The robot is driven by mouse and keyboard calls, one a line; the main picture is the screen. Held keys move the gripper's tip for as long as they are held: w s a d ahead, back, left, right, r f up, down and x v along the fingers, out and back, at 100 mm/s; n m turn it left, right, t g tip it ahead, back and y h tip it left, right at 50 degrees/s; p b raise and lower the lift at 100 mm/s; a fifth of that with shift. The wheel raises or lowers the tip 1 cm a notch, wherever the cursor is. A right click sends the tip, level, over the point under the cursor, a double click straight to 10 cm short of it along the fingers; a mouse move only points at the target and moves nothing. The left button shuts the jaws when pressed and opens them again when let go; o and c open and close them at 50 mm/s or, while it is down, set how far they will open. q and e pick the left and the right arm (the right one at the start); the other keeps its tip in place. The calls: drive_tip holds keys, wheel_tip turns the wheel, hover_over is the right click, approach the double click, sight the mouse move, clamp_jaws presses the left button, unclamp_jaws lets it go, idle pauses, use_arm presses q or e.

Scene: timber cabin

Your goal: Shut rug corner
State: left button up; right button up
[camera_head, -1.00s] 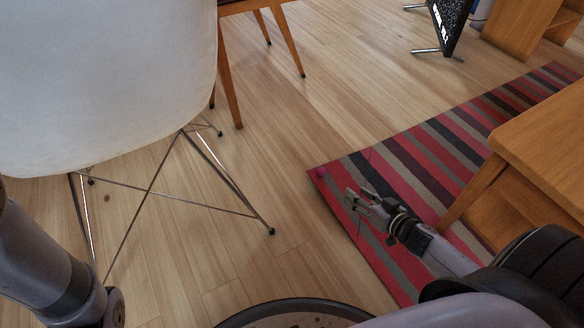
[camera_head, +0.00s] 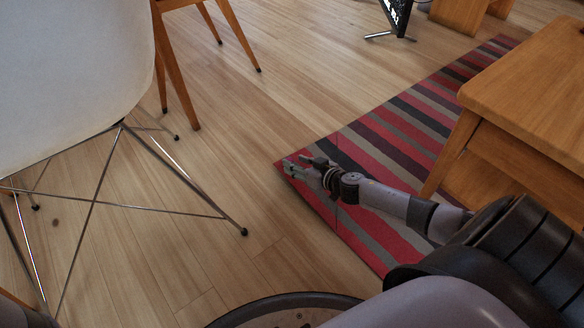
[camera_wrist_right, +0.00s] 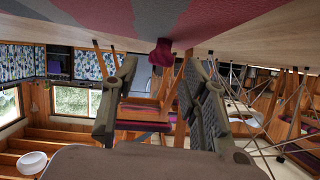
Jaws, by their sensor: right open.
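The striped rug (camera_head: 385,140), in red, grey and dark bands, lies on the wooden floor. Its near left corner (camera_head: 279,164) is beside my right gripper (camera_head: 296,165), which is low over the rug and open. In the right wrist view, which appears upside down, the rug (camera_wrist_right: 190,10) runs along the top. A small dark pink piece (camera_wrist_right: 162,52) juts from the rug's corner between the open fingers (camera_wrist_right: 160,92), with no visible grip on it. Whether the fingers touch it I cannot tell. My left gripper is out of view.
A white chair (camera_head: 70,70) with thin metal legs stands at the left. A wooden table (camera_head: 535,85) stands over the rug's right side, close to my right arm. Open floor (camera_head: 270,115) lies between chair and rug.

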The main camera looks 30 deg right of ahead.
drive_tip(key=shift+b+x, duration=0.45)
drive_tip(key=shift+x, duration=1)
drive_tip(key=shift+c, duration=0.6)
clamp_jaws()
